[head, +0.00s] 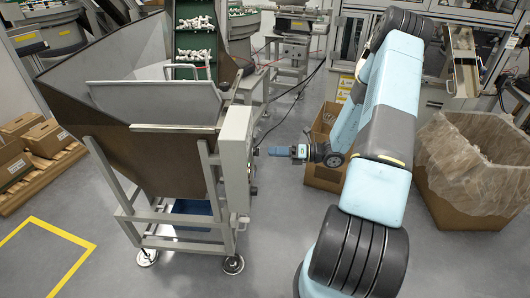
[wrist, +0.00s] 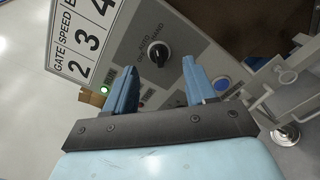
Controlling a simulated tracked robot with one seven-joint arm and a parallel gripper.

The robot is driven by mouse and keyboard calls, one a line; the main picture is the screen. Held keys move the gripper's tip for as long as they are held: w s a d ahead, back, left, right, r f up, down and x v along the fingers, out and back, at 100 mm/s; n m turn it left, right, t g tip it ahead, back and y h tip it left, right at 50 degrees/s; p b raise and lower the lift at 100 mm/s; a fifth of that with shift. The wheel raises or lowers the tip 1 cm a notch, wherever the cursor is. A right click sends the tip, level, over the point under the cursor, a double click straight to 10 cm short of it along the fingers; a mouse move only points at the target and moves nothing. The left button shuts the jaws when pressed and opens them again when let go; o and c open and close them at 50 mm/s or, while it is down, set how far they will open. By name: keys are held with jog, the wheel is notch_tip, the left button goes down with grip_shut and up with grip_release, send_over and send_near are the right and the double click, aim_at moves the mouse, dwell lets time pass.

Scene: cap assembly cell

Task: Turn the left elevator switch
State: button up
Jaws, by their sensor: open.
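A black rotary switch (wrist: 158,52) with a pale mark sits on the grey control panel (wrist: 196,52), beside AUTO and HAND lettering. In the head view the control box (head: 237,150) is on the side of the elevator hopper, and its switch face is turned away. My gripper (wrist: 158,64) is open, its two blue fingers apart with nothing held. In the wrist view the switch shows just beyond the fingertips, between their lines. In the head view my gripper (head: 268,151) is level with the box's right side, close to it; contact cannot be told.
The panel also has a lit green lamp (wrist: 106,90), a blue button (wrist: 222,84) and a numbered label plate (wrist: 82,38). The brown hopper (head: 150,155) stands left of my arm. A lined carton (head: 470,165) stands to the right. Boxes (head: 45,137) lie on a pallet at far left.

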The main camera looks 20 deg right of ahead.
jog(key=v, duration=0.8)
jog(key=shift+d, duration=0.3)
jog(key=shift+s, duration=0.1)
jog(key=s+a+r+n+g+h, duration=0.4)
jog(key=a+r+n, duration=0.2)
jog(key=r+n, duration=0.35)
jog(key=s+a+r+n+g+h, duration=0.45)
jog(key=r+n, duration=0.35)
jog(key=r, duration=0.3)
jog(key=s+a+r+n+t+h, duration=0.2)
jog(key=s+r+n+t+h, duration=0.5)
jog(key=s+r+n, duration=0.7)
jog(key=shift+s+a+r+h, duration=0.25)
jog(key=shift+s+r+h, duration=0.3)
jog(key=shift+r, duration=0.1)
dwell(2.7)
